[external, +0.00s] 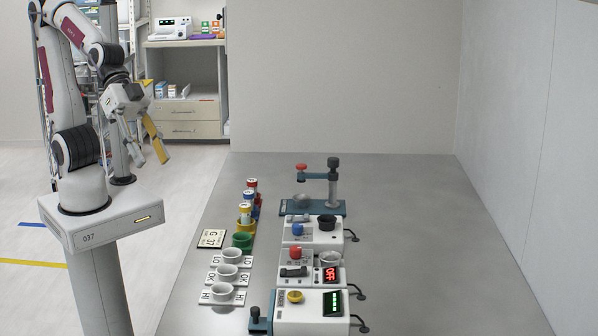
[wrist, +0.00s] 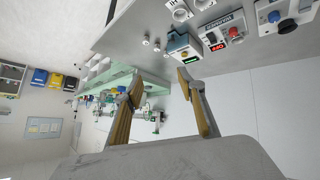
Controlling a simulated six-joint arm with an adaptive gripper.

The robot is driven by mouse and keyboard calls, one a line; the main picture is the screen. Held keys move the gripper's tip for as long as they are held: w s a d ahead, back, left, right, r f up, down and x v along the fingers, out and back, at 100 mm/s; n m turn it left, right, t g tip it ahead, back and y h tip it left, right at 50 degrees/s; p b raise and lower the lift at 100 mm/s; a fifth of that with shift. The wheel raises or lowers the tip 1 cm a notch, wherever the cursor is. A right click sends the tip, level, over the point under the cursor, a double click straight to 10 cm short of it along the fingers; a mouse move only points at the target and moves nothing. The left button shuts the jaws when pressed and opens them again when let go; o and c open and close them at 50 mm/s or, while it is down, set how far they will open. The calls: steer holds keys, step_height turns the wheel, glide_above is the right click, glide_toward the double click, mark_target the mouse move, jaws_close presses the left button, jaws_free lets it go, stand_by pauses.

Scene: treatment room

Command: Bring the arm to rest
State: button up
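My arm stands on its pedestal at the left of the external view, folded up and back. My gripper (external: 149,161) hangs beside the pedestal, left of the table and pointing down. Its two fingers with yellowish pads are spread apart. In the wrist view my gripper (wrist: 160,77) also shows open, with nothing between the fingertips. It touches nothing that I can see.
The grey table (external: 390,215) holds several white devices, including one with a red OFF display (external: 330,274). White cups on cards, a green cup (external: 243,240) and coloured tubes stand along its left side. A teal stand (external: 313,207) is farther back. The table's right side is clear.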

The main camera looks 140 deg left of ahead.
steer(key=s+d+f+m+g, duration=0.1)
steer(key=s, duration=0.8)
steer(key=s+d+f+m+g, duration=0.1)
steer(key=s+f+m+g, duration=0.1)
steer(key=s, duration=0.7)
steer(key=shift+s+d+g, duration=0.25)
steer(key=shift+g, duration=0.05)
steer(key=shift+c, duration=0.6)
stand_by(0.8)
